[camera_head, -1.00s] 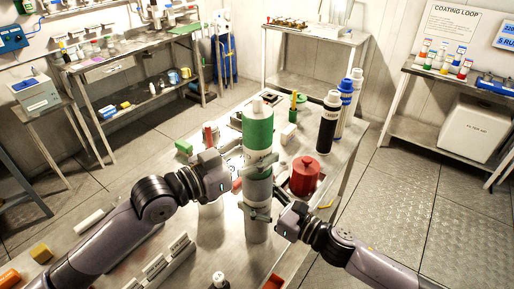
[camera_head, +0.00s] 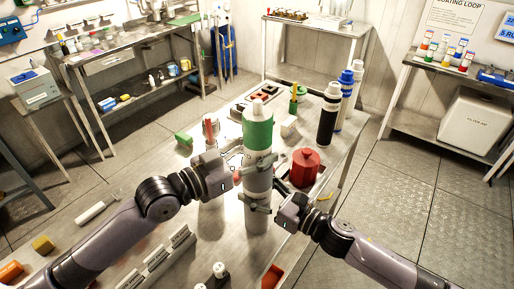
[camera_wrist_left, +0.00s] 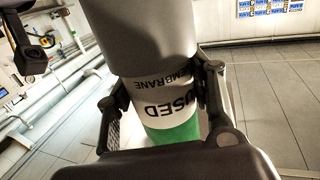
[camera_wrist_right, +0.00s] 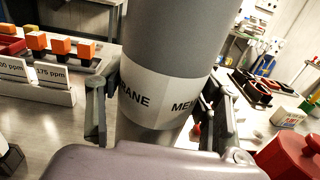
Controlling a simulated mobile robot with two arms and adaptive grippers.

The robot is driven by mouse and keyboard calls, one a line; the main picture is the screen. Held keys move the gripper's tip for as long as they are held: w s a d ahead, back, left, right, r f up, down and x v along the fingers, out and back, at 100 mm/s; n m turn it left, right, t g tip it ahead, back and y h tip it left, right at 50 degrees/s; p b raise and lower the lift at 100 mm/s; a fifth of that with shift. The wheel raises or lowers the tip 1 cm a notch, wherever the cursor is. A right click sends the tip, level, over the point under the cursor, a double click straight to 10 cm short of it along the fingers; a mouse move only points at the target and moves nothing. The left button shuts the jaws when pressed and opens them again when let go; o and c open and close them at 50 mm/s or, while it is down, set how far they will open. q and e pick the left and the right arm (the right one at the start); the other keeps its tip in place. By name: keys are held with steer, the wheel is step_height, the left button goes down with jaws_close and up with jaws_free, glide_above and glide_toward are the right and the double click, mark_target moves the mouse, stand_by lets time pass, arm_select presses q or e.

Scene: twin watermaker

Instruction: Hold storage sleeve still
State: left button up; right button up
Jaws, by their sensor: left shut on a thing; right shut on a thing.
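A used membrane with a white top and a green band (camera_head: 258,132) stands upright in the head view. Its white "USED MEMBRANE" label also shows in the left wrist view (camera_wrist_left: 168,98). My left gripper (camera_head: 259,163) is shut around it below the green band. The grey storage sleeve (camera_head: 257,222) stands upright on the bench directly below, in line with the membrane. Its "MEMBRANE" label shows in the right wrist view (camera_wrist_right: 160,95). My right gripper (camera_head: 260,206) is shut around the sleeve. The jaws hide part of the joint between the two.
A red pot (camera_head: 305,168) stands close to the right of the sleeve. A black bottle (camera_head: 328,118) and a blue-and-white bottle (camera_head: 344,98) stand behind.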

arm_select(q)
steer(key=shift+f, duration=0.45)
steer(key=o, duration=0.8)
steer(key=shift+c, duration=0.2)
steer(key=o, duration=0.4)
steer(key=shift+f, duration=0.2)
steer(key=shift+o, duration=0.2)
steer(key=v, duration=1.2)
arm_select(e)
steer(key=shift+r, duration=0.1)
arm_select(q)
steer(key=shift+w, duration=0.1)
arm_select(e)
steer(key=o, duration=1.6)
steer(key=shift+c, duration=0.2)
